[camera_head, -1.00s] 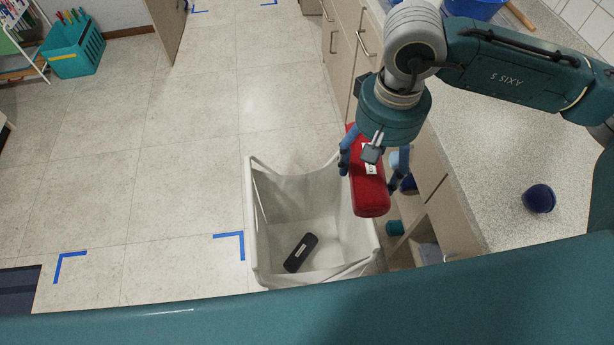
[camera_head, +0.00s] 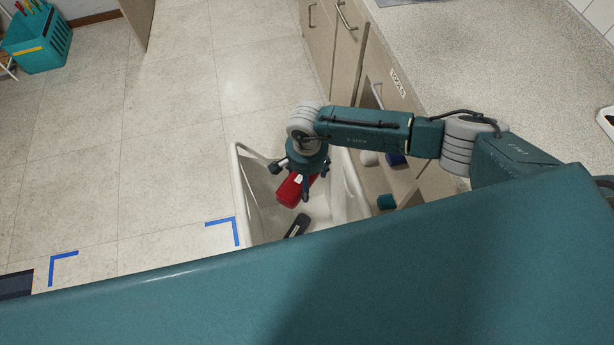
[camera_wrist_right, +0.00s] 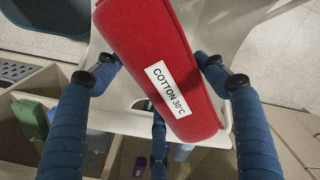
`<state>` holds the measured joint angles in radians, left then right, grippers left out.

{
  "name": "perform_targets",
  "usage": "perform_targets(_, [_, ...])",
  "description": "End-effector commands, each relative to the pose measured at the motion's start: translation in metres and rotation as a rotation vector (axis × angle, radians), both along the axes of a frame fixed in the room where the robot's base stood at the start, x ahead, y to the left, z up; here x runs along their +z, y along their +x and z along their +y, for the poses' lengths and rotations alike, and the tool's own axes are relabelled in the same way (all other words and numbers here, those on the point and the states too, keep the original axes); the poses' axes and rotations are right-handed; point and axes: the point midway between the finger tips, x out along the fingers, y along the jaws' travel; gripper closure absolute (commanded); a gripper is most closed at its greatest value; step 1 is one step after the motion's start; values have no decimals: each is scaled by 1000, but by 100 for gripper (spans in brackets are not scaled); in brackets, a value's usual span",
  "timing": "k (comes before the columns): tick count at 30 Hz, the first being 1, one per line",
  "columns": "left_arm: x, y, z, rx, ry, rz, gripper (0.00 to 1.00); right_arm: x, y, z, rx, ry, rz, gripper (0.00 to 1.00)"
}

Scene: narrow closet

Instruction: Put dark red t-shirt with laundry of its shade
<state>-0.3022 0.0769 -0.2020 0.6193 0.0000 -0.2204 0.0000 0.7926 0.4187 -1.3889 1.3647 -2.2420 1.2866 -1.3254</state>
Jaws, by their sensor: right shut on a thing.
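The dark red t-shirt (camera_head: 294,190) looks like a smooth red roll. Its white label reads "COTTON 30°C" on the red surface (camera_wrist_right: 175,60) in the right wrist view. My right gripper (camera_head: 302,182) is shut on it and holds it tilted over the white laundry bin (camera_head: 242,190). A dark rolled piece (camera_head: 297,226) with a small light label lies in the bin, below the red roll. Part of the bin's inside is hidden by my arm and body. My left gripper is not in view.
Right of the bin are cabinets (camera_head: 345,60) and an open compartment with a teal item (camera_head: 386,202) and a dark blue item (camera_head: 396,158). A speckled counter (camera_head: 480,50) lies above. A teal basket (camera_head: 38,42) stands far left; the floor between is clear.

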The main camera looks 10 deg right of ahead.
Motion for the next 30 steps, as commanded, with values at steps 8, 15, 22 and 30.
perform_targets(8, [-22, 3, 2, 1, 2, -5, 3, -34, -1, -1, 0, -1, 1, 59])
perform_targets(15, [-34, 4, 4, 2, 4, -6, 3, -53, 0, 0, 1, 0, 1, 59])
perform_targets(22, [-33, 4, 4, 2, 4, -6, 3, -53, 0, 0, 1, 0, 1, 59])
perform_targets(30, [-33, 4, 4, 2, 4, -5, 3, -53, 0, 0, 1, -1, 1, 7])
